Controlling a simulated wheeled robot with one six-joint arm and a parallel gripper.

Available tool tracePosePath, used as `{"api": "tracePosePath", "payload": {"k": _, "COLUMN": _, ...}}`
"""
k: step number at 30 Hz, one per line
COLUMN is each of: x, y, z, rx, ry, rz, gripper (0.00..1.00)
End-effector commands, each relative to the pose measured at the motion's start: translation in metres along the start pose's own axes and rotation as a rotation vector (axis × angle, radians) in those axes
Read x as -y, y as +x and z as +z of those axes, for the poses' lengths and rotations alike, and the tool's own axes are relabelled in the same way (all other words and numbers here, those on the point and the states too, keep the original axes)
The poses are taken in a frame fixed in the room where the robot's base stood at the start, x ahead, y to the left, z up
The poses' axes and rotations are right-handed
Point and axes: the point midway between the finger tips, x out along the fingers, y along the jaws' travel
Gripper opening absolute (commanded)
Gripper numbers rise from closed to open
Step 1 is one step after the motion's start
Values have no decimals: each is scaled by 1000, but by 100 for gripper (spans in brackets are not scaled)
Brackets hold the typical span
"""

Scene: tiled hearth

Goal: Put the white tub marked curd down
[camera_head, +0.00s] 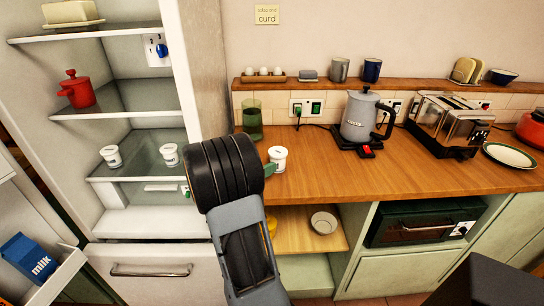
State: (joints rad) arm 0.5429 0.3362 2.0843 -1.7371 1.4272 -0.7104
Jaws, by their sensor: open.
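A small white tub (278,159) with dark lettering stands upright on the wooden counter, near its left end. The lettering is too small to read. Two similar white tubs, a left one (111,156) and a right one (169,154), stand on the lower glass shelf (138,165) of the open fridge. My gripper (229,178) is open, mostly hidden behind my dark wrist. A green finger part shows at each side of the wrist; the right one is beside the counter tub, and I cannot tell if they touch.
A green glass (252,120) stands behind my wrist. A grey kettle (358,117), a toaster (446,122) and a plate (510,155) stand further right. The counter front (340,178) is clear. A wall note (266,15) reads "curd". The fridge door holds milk (28,258).

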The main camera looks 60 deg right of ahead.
Motion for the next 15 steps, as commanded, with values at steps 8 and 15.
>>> {"api": "tracePosePath", "payload": {"k": 8, "x": -1, "y": -40, "z": 0, "rx": 1, "ry": 0, "rz": 3, "gripper": 97}}
{"api": "tracePosePath", "payload": {"k": 15, "x": 0, "y": -52, "z": 0, "rx": 0, "ry": 0, "rz": 0, "gripper": 97}}
